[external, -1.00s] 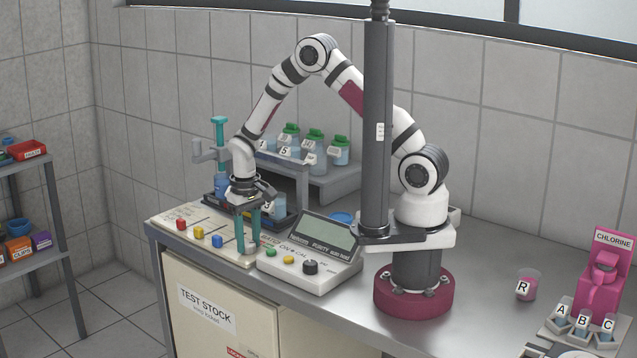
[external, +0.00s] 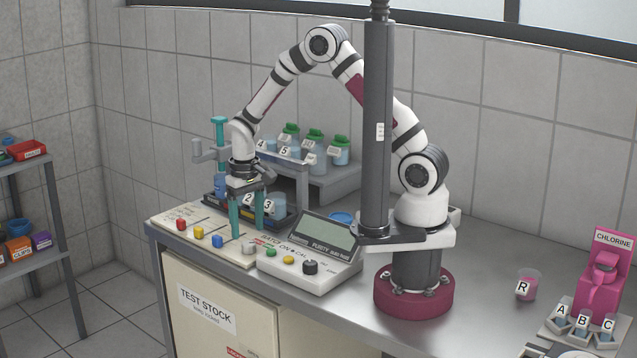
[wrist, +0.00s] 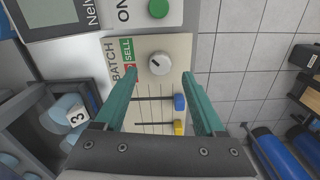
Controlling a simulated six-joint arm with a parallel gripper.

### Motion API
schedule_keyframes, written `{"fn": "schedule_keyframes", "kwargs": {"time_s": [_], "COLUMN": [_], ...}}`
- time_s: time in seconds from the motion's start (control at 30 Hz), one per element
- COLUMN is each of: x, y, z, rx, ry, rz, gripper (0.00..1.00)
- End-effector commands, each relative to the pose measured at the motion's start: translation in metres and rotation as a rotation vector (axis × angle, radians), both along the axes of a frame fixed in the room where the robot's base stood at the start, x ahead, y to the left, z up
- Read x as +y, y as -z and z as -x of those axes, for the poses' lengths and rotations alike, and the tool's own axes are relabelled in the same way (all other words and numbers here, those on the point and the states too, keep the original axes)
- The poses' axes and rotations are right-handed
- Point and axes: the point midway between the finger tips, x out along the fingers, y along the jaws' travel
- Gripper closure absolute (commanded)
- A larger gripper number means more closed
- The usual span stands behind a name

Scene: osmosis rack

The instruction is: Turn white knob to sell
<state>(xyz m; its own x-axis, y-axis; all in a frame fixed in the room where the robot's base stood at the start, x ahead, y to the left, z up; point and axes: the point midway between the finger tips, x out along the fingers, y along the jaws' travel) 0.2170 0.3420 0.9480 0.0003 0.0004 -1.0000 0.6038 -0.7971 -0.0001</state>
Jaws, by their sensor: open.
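The white knob (external: 248,248) is on the cream panel with the sliders, at the panel's right end. In the wrist view the knob (wrist: 160,63) is round, next to a green SELL label (wrist: 127,50) and a red label (wrist: 131,75) partly hidden by a finger. The knob's pointer direction is too small to tell surely. My gripper (external: 247,233) is open, with teal fingers pointing down. In the wrist view my gripper (wrist: 160,74) has one fingertip on each side of the knob, apart from it. Its fingertips are above the panel.
Blue (external: 217,241), yellow (external: 199,232) and red (external: 181,224) sliders lie left of the knob. A purity meter (external: 310,262) with buttons and a black knob stands close on the right. Numbered jars (external: 268,203) in a rack stand behind my gripper.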

Motion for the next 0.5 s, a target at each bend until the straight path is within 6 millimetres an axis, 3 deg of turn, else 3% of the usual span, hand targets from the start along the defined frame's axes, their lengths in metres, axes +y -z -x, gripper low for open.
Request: {"fn": "schedule_keyframes", "kwargs": {"time_s": [0.1,0.23,0.33,0.5], "x": [0.001,0.001,0.001,0.000], "y": [-0.041,-0.080,-0.101,-0.117], "z": [-0.001,-0.001,0.000,0.000], "rx": [-0.005,-0.004,-0.003,-0.001], "ry": [0.000,0.000,0.000,0.000], "rz": [-0.007,-0.005,-0.005,-0.002], "gripper": [0.28,0.28,0.28,0.28]}}
